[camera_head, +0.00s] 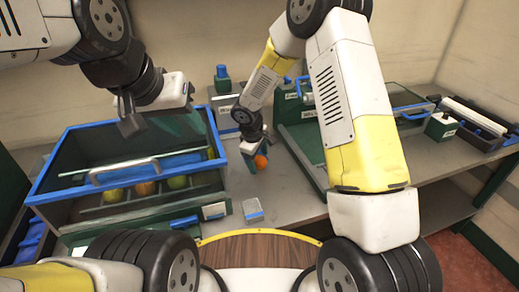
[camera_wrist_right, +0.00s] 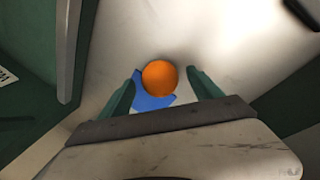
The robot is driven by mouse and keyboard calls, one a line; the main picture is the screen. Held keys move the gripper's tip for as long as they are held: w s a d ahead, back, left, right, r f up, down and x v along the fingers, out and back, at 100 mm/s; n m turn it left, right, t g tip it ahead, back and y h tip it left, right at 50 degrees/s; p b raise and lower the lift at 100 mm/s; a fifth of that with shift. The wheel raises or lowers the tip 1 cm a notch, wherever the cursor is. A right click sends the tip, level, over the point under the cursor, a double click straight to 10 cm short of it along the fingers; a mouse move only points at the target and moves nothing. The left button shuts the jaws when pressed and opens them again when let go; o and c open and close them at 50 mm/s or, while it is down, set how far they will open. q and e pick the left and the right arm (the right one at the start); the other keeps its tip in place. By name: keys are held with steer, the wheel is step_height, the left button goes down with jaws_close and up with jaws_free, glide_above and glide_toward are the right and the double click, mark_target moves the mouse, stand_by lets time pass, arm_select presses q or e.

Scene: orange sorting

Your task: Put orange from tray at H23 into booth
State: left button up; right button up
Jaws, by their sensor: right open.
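An orange (camera_head: 261,162) sits on the grey worktop (camera_head: 290,205) near the middle; in the right wrist view the orange (camera_wrist_right: 160,78) lies between two green fingertips, over a blue patch (camera_wrist_right: 150,102). My right gripper (camera_head: 254,158) is open, its fingers apart on both sides of the orange; I cannot tell if they touch it. My left gripper (camera_head: 130,116) hangs above the blue-rimmed box at the left; its jaw opening is unclear. A green-framed enclosure (camera_head: 312,168) with a blue handle stands right of the orange, partly hidden by my right arm; it may be the booth.
A green box with a blue rim (camera_head: 62,146) holds several round fruits (camera_head: 146,188) in a row at the left. A small grey-blue block (camera_head: 252,210) lies in front. A bottle with a blue cap (camera_head: 222,78) stands behind. Black equipment (camera_head: 480,125) is at the right.

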jaws_close()
